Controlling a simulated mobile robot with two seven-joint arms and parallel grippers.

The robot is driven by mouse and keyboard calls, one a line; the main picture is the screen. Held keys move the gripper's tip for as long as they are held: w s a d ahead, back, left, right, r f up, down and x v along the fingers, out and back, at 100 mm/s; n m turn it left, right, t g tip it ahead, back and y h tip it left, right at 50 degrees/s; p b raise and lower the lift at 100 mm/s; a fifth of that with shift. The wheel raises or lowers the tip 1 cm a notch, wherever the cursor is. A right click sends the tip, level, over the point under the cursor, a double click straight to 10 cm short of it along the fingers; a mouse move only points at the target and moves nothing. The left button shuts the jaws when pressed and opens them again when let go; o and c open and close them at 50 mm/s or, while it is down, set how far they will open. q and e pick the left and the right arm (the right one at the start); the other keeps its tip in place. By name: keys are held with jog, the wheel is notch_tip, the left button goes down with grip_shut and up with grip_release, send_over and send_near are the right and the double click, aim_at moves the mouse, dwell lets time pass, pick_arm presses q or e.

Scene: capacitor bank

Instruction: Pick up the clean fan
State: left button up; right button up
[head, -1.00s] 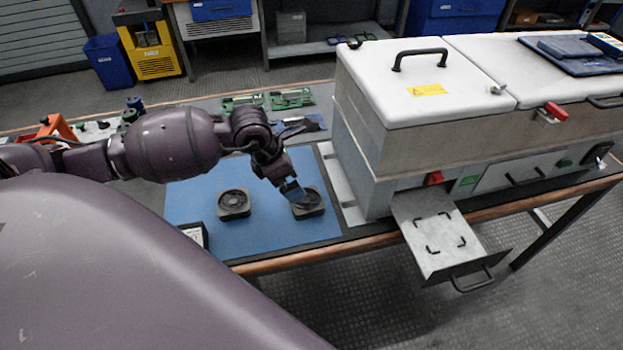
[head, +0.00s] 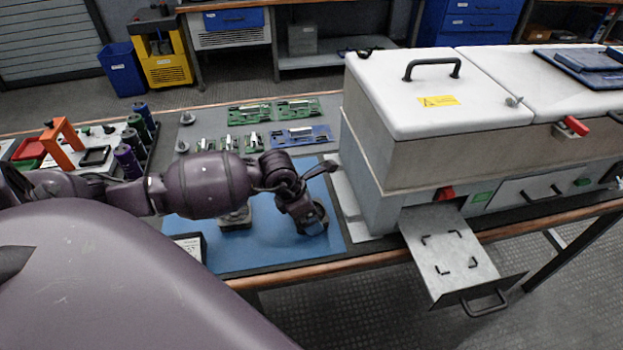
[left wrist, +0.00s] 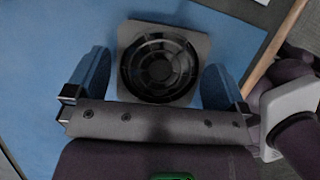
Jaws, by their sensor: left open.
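A square dark fan (left wrist: 160,62) with a round grille lies flat on the blue mat. In the left wrist view it sits between and slightly beyond the fingers of my left gripper (left wrist: 155,80). The gripper is open, with a finger on each side and blue mat showing between each finger and the fan. I cannot tell which fan is cleaner. My right gripper is not in view.
The blue mat (head: 270,258) is mostly clear in front. A white-topped machine (head: 440,110) stands close on the right, with a marked drawer (head: 450,250) pulled out. Green boards (head: 250,114) lie behind. A small dark-framed panel (head: 190,246) is at the mat's left.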

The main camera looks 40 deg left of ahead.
pick_arm(q)
jog(key=shift+f, duration=0.1)
jog(key=shift+c, duration=0.2)
jog(key=c, duration=0.7)
jog(key=shift+w+r, duration=0.1)
jog(key=shift+r, duration=0.15)
notch_tip(320, 180, up, 6)
jog(key=shift+r+p, duration=0.2)
jog(key=shift+p, duration=0.55)
jog(key=shift+r+p, duration=0.9)
jog(key=shift+r, duration=5.65)
